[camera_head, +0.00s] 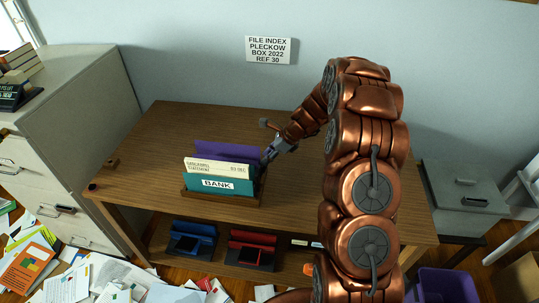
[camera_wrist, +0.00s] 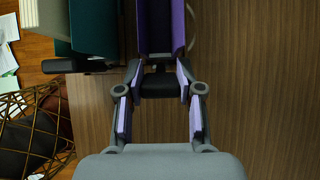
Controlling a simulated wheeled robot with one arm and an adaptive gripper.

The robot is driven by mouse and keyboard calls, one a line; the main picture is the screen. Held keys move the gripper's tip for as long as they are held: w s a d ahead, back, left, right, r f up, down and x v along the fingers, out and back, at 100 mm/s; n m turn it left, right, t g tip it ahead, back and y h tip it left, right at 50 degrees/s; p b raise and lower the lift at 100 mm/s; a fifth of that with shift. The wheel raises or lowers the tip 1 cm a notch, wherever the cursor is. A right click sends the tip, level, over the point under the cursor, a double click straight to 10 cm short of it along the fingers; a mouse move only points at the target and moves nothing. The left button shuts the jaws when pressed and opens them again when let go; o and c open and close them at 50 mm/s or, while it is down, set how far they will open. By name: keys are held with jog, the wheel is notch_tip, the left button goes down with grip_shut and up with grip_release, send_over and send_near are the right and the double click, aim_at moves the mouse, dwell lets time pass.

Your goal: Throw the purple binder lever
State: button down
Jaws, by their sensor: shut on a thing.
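The purple binder (camera_head: 226,149) stands upright at the back of a brown wooden holder (camera_head: 222,198), behind a cream binder (camera_head: 216,167) and a teal binder (camera_head: 226,186). In the wrist view the purple binder (camera_wrist: 161,28) shows at top centre. Its dark lever (camera_wrist: 158,86) sticks out from its end, between my fingertips. My gripper (camera_wrist: 160,78) is shut on this lever. In the head view my gripper (camera_head: 269,153) is at the right end of the purple binder, and the lever is hidden there.
The holder stands on a wooden desk (camera_head: 160,125) with clear space to the left and behind. A blue device (camera_head: 190,243) and a red device (camera_head: 251,252) sit on the shelf below. A filing cabinet (camera_head: 65,140) is left. Papers cover the floor; a wire basket (camera_wrist: 35,125) shows at lower left.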

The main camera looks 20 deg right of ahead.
jog(key=shift+f, duration=0.1)
jog(key=c, duration=0.7)
grip_release()
jog(key=shift+d, duration=0.1)
jog(key=v, duration=1.2)
